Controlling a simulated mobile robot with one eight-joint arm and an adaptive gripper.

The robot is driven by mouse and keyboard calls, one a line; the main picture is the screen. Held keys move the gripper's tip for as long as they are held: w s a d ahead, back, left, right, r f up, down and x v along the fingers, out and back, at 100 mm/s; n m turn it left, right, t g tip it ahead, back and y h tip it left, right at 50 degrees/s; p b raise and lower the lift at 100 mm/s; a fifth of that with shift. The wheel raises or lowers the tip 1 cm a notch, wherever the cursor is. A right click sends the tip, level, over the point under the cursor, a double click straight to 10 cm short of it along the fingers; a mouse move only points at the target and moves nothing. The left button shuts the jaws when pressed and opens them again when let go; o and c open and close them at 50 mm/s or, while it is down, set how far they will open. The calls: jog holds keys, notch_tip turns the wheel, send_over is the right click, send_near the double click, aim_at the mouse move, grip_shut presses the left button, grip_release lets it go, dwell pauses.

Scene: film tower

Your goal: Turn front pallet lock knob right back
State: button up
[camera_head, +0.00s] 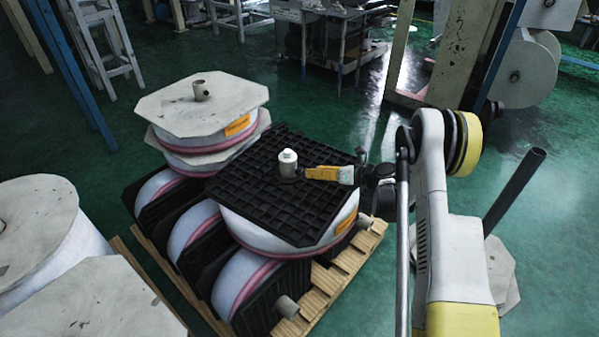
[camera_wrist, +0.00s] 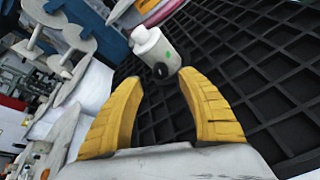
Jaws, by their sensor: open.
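A pale, cream-coloured lock knob (camera_head: 288,163) stands upright on the black grid pallet (camera_head: 265,205) that covers a film roll. In the wrist view the knob (camera_wrist: 158,50) shows a small green dot and a dark round base. My gripper (camera_head: 306,173) reaches in from the right with its yellow fingers close beside the knob. In the wrist view the two yellow fingers (camera_wrist: 158,82) are spread apart, with the knob just beyond their tips and between them. Nothing is held. I cannot tell whether a fingertip touches the knob's base.
A film roll with a pale octagonal board (camera_head: 200,105) and a knob stands behind left. More rolls (camera_head: 188,230) lie below on a wooden pallet (camera_head: 345,270). Pale-topped rolls (camera_head: 85,300) fill the lower left. A dark pole (camera_head: 515,190) rises at right. Green floor (camera_head: 300,100) is open behind.

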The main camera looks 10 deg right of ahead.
aim_at(302, 170)
jog(key=b+x, duration=0.1)
jog(key=x, duration=0.4)
jog(key=shift+f, duration=0.15)
jog(key=shift+w+a+f+b, duration=0.1)
jog(key=shift+w+a+b, duration=0.3)
jog(key=shift+w+a, duration=0.15)
grip_shut()
